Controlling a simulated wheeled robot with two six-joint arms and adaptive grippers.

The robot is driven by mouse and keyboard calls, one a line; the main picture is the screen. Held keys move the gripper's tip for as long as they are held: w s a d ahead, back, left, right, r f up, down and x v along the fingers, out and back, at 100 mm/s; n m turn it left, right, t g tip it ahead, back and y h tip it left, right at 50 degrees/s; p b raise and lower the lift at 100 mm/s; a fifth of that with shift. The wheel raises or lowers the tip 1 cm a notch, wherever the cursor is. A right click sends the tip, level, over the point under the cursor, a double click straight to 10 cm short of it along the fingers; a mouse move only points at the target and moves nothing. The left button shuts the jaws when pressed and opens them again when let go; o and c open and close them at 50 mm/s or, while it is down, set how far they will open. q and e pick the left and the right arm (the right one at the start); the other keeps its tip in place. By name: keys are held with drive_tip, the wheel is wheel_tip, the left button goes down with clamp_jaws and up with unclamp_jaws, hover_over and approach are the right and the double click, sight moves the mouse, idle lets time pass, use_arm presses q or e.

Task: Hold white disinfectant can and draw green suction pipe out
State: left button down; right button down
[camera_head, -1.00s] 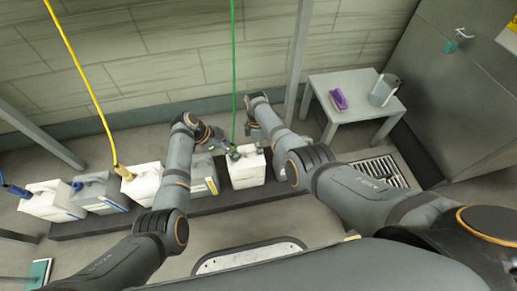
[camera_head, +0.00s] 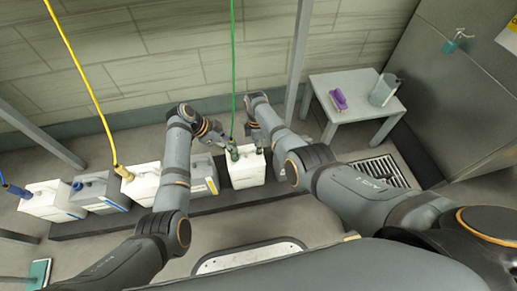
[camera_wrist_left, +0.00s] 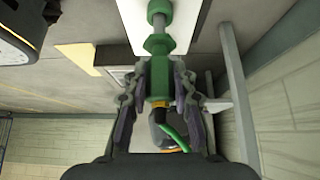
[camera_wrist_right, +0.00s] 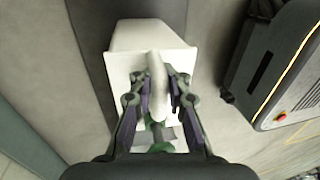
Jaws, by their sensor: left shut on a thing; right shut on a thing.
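The white disinfectant can (camera_head: 247,170) stands upright on the dark low platform, below the hanging green hose (camera_head: 233,65). My left gripper (camera_wrist_left: 158,80) is shut on the green head of the suction pipe (camera_wrist_left: 157,46). A grey stretch of tube shows between this head and a green ring (camera_wrist_left: 159,10) at the white can (camera_wrist_left: 188,40). My right gripper (camera_wrist_right: 157,88) is shut on the handle of the white can (camera_wrist_right: 125,70). Part of the green fitting (camera_wrist_right: 158,147) shows below its fingers. The tube's lower end is hidden.
To the left on the platform (camera_head: 125,217) stand several grey and white cans, one with a yellow hose (camera_head: 85,75). A small table (camera_head: 350,115) with a purple object (camera_head: 339,99) and a clear jug (camera_head: 383,90) stands at right. A post (camera_head: 299,60) rises behind my right arm.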

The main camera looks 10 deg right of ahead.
use_arm(q)
wheel_tip(320, 180, up, 18)
idle(3.2)
drive_tip(key=shift+r, duration=0.1)
use_arm(e)
drive_tip(key=c, duration=1.2)
unclamp_jaws()
drive_tip(key=shift+r, duration=0.15)
wheel_tip(320, 180, up, 12)
drive_tip(key=w, duration=0.2)
drive_tip(key=shift+w+f, duration=0.2)
